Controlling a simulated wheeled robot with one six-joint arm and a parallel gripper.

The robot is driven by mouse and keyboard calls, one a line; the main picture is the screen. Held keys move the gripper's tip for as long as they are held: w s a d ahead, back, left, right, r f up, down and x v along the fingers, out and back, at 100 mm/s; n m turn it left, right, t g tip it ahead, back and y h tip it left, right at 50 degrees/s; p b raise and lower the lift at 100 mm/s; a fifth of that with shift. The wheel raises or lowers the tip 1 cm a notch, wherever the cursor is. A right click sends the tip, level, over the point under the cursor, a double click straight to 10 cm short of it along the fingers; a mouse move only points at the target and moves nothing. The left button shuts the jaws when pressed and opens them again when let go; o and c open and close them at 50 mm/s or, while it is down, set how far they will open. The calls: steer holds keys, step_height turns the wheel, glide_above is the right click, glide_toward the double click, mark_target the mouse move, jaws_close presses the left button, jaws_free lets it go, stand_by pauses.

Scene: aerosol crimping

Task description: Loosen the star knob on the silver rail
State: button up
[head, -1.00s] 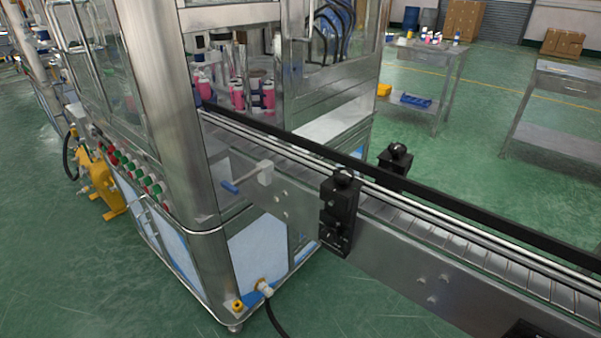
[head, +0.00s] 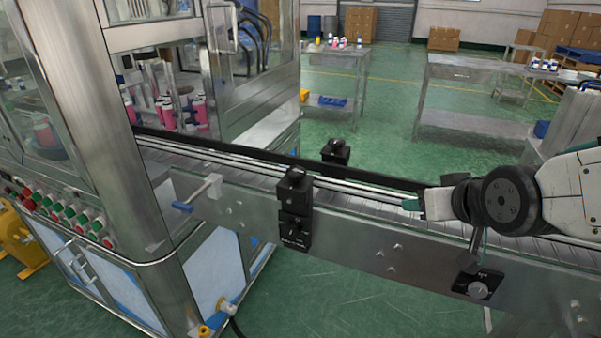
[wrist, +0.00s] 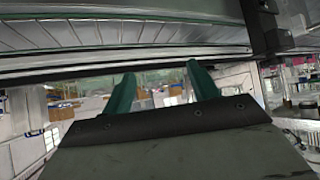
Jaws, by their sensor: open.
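I cannot make out a star shape on either knob. My gripper (head: 411,204) is over the conveyor, right of the near block and apart from it, pointing left. In the wrist view its two teal fingers (wrist: 163,84) are spread with nothing between them. A black block (wrist: 262,30) shows there at the upper right.
The steel machine cabinet (head: 120,150) with glass panels stands at the left. A small handle (head: 195,195) juts from the conveyor side. A control box with a dial (head: 478,286) hangs below my gripper. A black guide bar (head: 240,158) lines the conveyor's far side.

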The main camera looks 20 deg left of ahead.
steer(key=w+a+f+n+t+y, duration=0.1)
steer(key=w+a+n+t+y, duration=0.15)
steer(key=a, duration=0.75)
steer(key=n+t+y, duration=0.1)
steer(key=n+y, duration=0.1)
steer(key=y, duration=0.4)
glide_toward(301, 176)
steer(key=shift+m, duration=0.25)
steer(key=x, duration=0.4)
steer(key=shift+f, duration=0.2)
steer(key=shift+w+a, duration=0.15)
steer(key=shift+a, duration=0.15)
steer(key=x, duration=0.7)
steer(key=shift+w+r, duration=0.1)
steer(key=shift+w, duration=0.05)
steer(key=c, duration=1)
